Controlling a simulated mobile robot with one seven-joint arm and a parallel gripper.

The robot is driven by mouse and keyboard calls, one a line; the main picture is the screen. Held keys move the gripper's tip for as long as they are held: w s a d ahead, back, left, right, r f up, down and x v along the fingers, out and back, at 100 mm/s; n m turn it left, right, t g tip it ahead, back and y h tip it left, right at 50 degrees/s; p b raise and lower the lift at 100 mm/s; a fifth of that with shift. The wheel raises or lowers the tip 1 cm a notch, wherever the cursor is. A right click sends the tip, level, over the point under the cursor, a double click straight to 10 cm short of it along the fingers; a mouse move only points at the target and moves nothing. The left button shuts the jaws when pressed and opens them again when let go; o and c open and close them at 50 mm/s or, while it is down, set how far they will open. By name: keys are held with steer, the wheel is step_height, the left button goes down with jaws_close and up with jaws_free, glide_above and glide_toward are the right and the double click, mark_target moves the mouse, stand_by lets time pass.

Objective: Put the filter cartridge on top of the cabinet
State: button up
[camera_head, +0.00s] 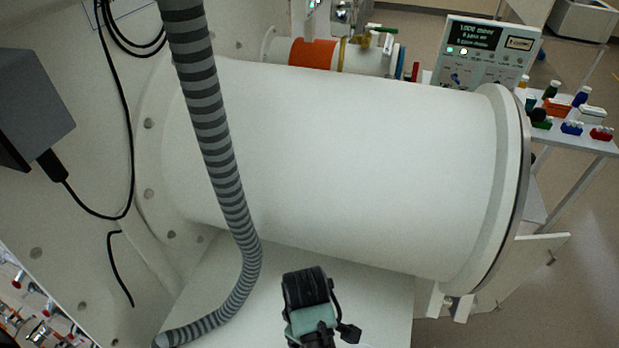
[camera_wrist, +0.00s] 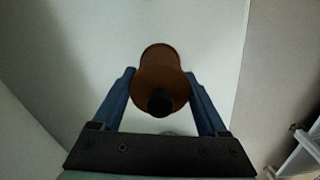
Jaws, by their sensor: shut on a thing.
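My gripper (camera_wrist: 161,80) shows in the wrist view with its two blue fingers closed on the sides of the filter cartridge (camera_wrist: 160,66). The cartridge is a brown-orange rounded piece with a narrower middle and a dark knob at its near end. A pale flat surface lies beyond it; I cannot tell the gap between them. In the head view, a black and teal part of my arm shows at the bottom, but the fingers and cartridge are not visible there. I cannot make out the cabinet for certain in either view.
A large white cylinder (camera_head: 350,165) fills the middle of the head view, above a pale ledge (camera_head: 375,305). A grey striped hose (camera_head: 215,120) hangs down in front of it. An instrument box (camera_head: 487,55) and a side table (camera_head: 600,145) with small items stand at right.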

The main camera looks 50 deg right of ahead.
steer(key=shift+f, duration=2.55)
steer(key=shift+f, duration=0.1)
steer(key=o, duration=1.4)
steer(key=shift+c, duration=0.2)
step_height(320, 180, up, 12)
steer(key=shift+r, duration=0.1)
